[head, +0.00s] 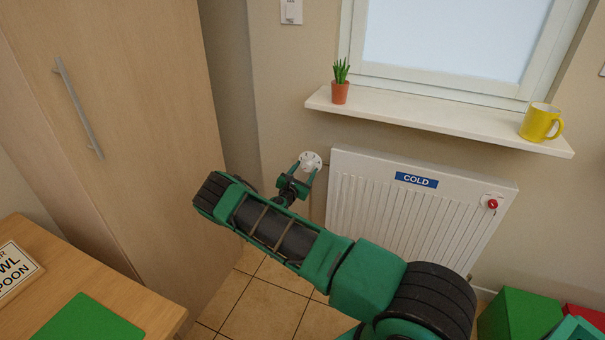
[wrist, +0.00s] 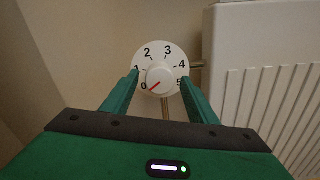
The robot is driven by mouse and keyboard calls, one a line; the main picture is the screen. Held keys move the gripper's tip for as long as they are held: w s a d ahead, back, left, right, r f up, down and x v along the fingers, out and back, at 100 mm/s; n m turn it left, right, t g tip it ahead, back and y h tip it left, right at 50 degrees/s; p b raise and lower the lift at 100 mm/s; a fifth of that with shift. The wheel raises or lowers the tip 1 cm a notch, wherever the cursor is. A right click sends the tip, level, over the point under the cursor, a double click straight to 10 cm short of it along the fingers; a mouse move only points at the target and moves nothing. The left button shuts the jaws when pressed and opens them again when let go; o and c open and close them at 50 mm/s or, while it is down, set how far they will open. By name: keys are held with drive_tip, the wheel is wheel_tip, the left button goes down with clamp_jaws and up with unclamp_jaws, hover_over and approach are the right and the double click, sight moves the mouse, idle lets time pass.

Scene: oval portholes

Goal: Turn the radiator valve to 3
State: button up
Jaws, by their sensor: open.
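The radiator valve (head: 311,161) is a white round dial at the left end of the radiator. In the wrist view the valve (wrist: 170,56) shows numbers 0 to 5 around a white central knob (wrist: 160,80). The knob's red pointer line aims to the lower left, at 0. My gripper (wrist: 159,80) is open, with its green fingers on the left and right of the knob. I cannot tell whether the fingertips touch it. In the head view my gripper (head: 302,171) is at the valve.
The white radiator (head: 420,210) with a blue COLD sign (head: 416,180) is right of the valve. A windowsill (head: 440,122) above holds a plant (head: 340,88) and a yellow mug (head: 540,122). A tall cupboard (head: 140,110) stands left; a wooden table (head: 60,270) is at lower left.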

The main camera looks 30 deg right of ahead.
drive_tip(key=c, duration=1.1)
drive_tip(key=shift+o, duration=0.2)
drive_tip(key=shift+a, duration=0.3)
drive_tip(key=shift+d, duration=0.2)
